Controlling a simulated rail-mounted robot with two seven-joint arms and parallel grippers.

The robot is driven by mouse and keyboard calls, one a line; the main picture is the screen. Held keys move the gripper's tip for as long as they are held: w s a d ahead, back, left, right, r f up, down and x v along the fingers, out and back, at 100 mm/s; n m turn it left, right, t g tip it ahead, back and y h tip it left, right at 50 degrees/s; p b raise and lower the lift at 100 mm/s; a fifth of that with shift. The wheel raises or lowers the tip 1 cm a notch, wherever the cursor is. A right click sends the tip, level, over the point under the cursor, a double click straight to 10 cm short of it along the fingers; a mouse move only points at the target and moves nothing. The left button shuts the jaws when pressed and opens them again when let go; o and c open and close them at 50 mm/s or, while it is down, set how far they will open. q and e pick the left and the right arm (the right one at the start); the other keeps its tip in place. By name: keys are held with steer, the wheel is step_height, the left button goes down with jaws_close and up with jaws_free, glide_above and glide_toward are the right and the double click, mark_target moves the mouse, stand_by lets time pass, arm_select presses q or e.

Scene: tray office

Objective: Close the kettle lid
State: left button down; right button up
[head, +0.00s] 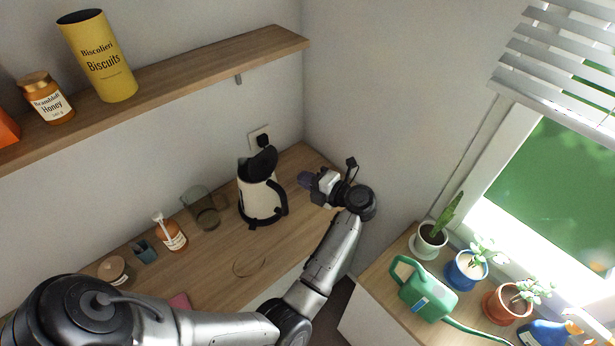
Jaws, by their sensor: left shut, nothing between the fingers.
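The kettle (254,201) is cream with a black base and black handle, and stands upright on the wooden counter. Its black lid (264,160) is tilted up, open, at the top. My left gripper (315,183) is to the right of the kettle, apart from it, above the counter near the corner. It is shut and holds nothing. My right gripper is not in view.
A glass (203,208), an orange-brown bottle (171,236) and a small jar (113,270) stand left of the kettle. A shelf (215,64) hangs above. Potted plants and a green watering can (428,295) are at right.

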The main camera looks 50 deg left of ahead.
mark_target(269, 163)
arm_select(q)
steer(key=p+x, duration=0.2)
steer(key=x, duration=0.6)
steer(key=shift+s+a+r, duration=0.1)
steer(key=shift+a, duration=0.25)
steer(key=shift+p+x, duration=0.3)
steer(key=shift+x, duration=0.65)
